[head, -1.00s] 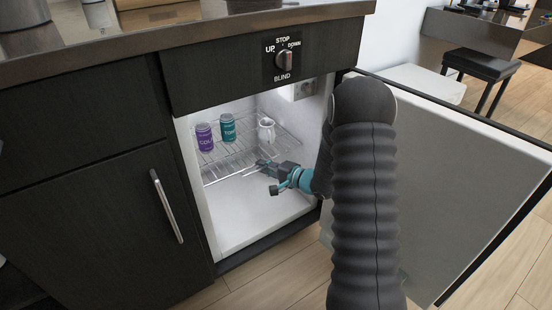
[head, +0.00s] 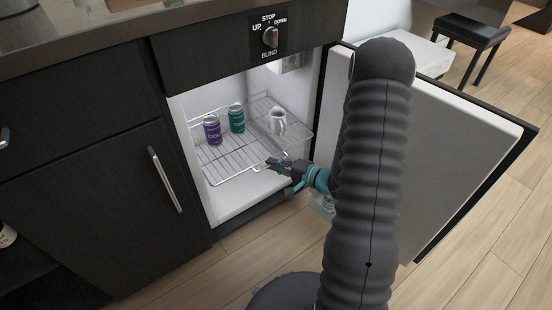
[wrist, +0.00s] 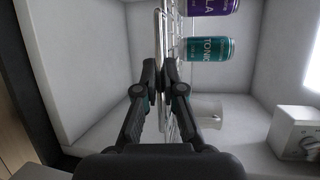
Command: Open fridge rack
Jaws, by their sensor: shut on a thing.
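The wire fridge rack (head: 228,165) sits inside the open white fridge and extends out toward its front opening. In the wrist view the rack (wrist: 171,40) is seen edge-on. My gripper (head: 275,163) is at the rack's front edge, and in the wrist view my gripper (wrist: 160,75) has its fingers shut on the front bar. A purple can (head: 212,131), a teal tonic can (head: 236,118) and a white mug (head: 278,121) stand upright on the rack. The fridge door (head: 430,150) stands open on the right.
A dark cabinet (head: 80,190) with a metal handle is left of the fridge. A blind knob (head: 270,38) is above the opening. A black stool (head: 470,38) stands farther back at right.

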